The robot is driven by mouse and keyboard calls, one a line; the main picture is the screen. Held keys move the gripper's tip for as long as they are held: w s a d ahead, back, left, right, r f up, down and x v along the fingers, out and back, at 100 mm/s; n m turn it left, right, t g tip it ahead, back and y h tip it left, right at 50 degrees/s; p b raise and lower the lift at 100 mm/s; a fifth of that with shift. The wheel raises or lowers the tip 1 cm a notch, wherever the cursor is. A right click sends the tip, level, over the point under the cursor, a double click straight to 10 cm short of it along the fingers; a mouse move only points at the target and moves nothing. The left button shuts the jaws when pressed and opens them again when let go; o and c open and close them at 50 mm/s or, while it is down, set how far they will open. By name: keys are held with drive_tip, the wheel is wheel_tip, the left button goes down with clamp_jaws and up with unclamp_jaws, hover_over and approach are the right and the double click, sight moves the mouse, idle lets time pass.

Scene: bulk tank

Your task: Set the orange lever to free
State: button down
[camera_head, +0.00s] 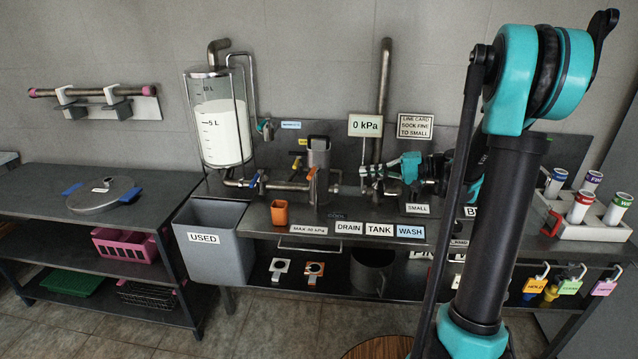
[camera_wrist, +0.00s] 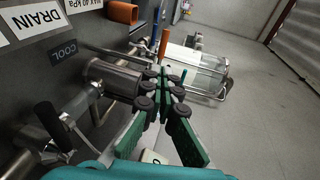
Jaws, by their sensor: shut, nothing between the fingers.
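A small orange lever (camera_head: 311,173) shows on the pipework left of my gripper in the head view. In the wrist view an orange handle (camera_wrist: 165,35) stands beyond the fingertips, beside a blue one. I cannot tell its set position or read any mark for free. My gripper (camera_head: 364,172) points left along the pipe line, in front of the panel, with a gap between it and the lever in the head view. In the wrist view the dark pads of my gripper (camera_wrist: 163,84) meet, with nothing between them. My arm hides part of the bench's right side.
A steel cylinder (camera_wrist: 112,82) and a black-handled lever (camera_wrist: 47,125) lie near my fingers.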

approach(314, 171)
drive_tip(key=s+x, duration=0.1)
drive_tip(key=x, duration=0.5)
drive_tip(key=shift+w+a+f, duration=0.25)
drive_tip(key=shift+a+f, duration=0.05)
drive_tip(key=shift+a, duration=0.05)
